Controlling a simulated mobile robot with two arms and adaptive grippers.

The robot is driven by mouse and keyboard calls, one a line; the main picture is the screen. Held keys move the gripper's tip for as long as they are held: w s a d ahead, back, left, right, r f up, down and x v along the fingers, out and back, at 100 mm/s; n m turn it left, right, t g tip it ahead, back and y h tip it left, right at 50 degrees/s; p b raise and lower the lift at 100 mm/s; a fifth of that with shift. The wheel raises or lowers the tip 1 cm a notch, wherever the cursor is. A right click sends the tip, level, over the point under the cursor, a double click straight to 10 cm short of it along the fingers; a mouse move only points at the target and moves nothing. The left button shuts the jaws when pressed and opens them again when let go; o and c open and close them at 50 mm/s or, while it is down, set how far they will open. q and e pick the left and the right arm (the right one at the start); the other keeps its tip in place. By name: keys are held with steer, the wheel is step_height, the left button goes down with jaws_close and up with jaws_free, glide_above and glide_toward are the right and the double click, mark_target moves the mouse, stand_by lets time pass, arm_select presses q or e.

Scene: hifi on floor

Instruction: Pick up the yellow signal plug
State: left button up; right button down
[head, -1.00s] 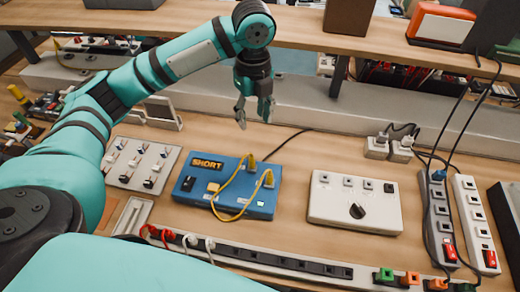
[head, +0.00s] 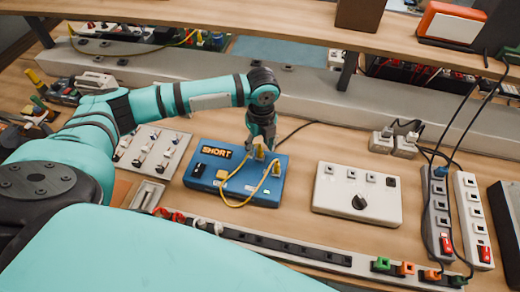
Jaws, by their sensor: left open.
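The blue box (head: 218,192) marked SHORT lies on the wooden bench. A yellow cable loops between two yellow signal plugs on its top. One yellow plug (head: 276,168) stands at the right edge, clear of the gripper. The other yellow plug (head: 259,152) stands near the back edge. My left gripper (head: 261,146) points down right over this back plug, open, with its fingertips beside it. Whether the fingers touch the plug cannot be made out. My right gripper does not show.
A white box with a dark knob (head: 357,203) lies to the right. A white switch panel (head: 152,152) lies to the left. A long socket strip (head: 270,243) runs along the front. Power strips (head: 437,215) stand at the right. A wooden shelf (head: 290,32) spans the back.

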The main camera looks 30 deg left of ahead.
arm_select(q)
step_height(320, 180, down, 2)
steer(key=shift+f, duration=0.35)
jaws_close()
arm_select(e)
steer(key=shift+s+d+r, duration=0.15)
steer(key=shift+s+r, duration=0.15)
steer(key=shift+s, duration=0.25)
arm_select(q)
steer(key=shift+r, duration=0.15)
